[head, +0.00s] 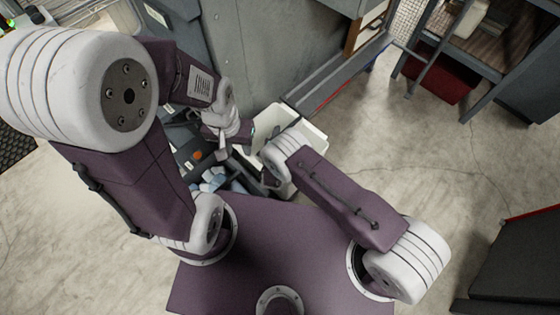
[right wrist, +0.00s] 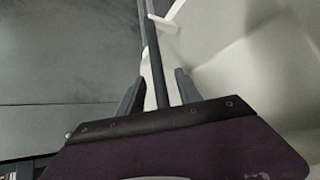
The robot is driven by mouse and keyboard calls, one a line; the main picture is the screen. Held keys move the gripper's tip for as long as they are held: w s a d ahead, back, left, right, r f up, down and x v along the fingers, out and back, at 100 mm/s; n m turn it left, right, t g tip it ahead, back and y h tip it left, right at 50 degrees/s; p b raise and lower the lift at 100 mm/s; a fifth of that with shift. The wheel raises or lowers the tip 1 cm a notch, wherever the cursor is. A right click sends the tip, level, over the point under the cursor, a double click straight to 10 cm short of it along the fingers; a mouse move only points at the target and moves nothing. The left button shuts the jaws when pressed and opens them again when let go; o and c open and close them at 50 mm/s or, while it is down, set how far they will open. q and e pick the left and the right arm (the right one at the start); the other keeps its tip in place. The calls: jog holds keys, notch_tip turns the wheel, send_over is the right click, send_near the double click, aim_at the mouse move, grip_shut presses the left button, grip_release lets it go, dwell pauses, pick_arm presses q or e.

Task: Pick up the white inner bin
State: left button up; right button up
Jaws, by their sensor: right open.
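The white inner bin (head: 311,133) stands in the middle of the head view, partly covered by my right arm. In the right wrist view its pale wall (right wrist: 245,75) fills the right side. My right gripper (right wrist: 159,88) is open, its two fingers on either side of a thin dark upright bar or edge next to the bin. I cannot tell whether either finger touches it. My left gripper (head: 243,133) is left of the bin in the head view; its jaws are too small and overlapped to read.
A grey panel (head: 255,60) stands behind the bin, with a long dark ledge (head: 340,78) to its right. Dark equipment and pale blue crumpled items (head: 213,181) lie left of the bin. A dark rack (head: 450,60) stands at the upper right. The concrete floor (head: 400,150) right of the bin is clear.

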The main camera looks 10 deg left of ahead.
jog(key=shift+w+f, duration=0.2)
jog(key=shift+w, duration=0.25)
jog(key=shift+s, duration=0.1)
grip_shut()
dwell(1.0)
